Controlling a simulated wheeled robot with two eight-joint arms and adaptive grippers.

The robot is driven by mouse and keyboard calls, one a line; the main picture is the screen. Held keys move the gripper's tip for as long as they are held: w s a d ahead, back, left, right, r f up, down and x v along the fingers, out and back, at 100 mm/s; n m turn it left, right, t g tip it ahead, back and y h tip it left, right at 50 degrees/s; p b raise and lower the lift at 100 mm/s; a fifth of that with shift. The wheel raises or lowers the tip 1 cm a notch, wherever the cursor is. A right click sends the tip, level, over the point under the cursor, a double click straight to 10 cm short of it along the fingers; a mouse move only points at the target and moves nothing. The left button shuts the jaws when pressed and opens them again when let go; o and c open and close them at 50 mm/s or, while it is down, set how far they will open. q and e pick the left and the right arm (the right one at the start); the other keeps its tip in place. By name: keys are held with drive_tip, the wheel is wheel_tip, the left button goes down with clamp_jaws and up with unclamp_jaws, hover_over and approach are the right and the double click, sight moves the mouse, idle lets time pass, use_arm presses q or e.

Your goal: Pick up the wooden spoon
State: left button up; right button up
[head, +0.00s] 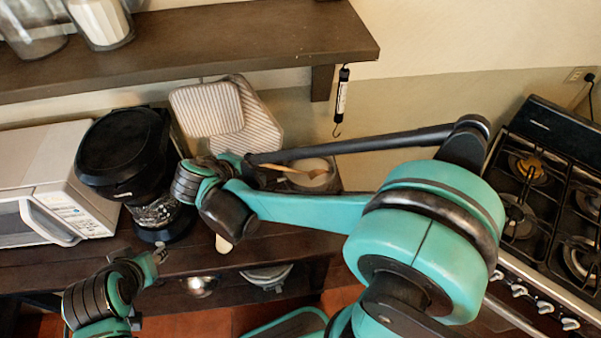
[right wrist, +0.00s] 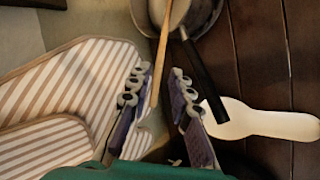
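The wooden spoon (head: 305,173) rests in a small pan (head: 328,182), its thin handle sticking out to the left toward my right gripper (head: 257,168). In the right wrist view, the spoon's handle (right wrist: 163,50) runs down from the pan (right wrist: 213,12) and passes between the two spread fingers of my right gripper (right wrist: 160,95), nearer the left finger. The gripper looks open, with a gap on the handle's right. The spoon's head is cut off at the top there. My left gripper (head: 155,259) is low at the left, away from the spoon; its fingers are too small to judge.
Striped pot holders (head: 210,110) lean on the wall behind. A black coffee maker (head: 128,160) and a microwave (head: 60,185) stand left. A pale flat utensil (right wrist: 265,122) lies on the dark wooden counter. A shelf (head: 200,45) hangs above; a stove (head: 545,205) is right.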

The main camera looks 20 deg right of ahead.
sight(268, 166)
drive_tip(key=b+x, duration=0.3)
drive_tip(key=x, duration=0.4)
drive_tip(key=shift+w+d+f, duration=0.1)
drive_tip(key=shift+d+f, duration=0.05)
drive_tip(key=shift+f, duration=0.2)
drive_tip(key=shift+r, duration=0.1)
clamp_jaws()
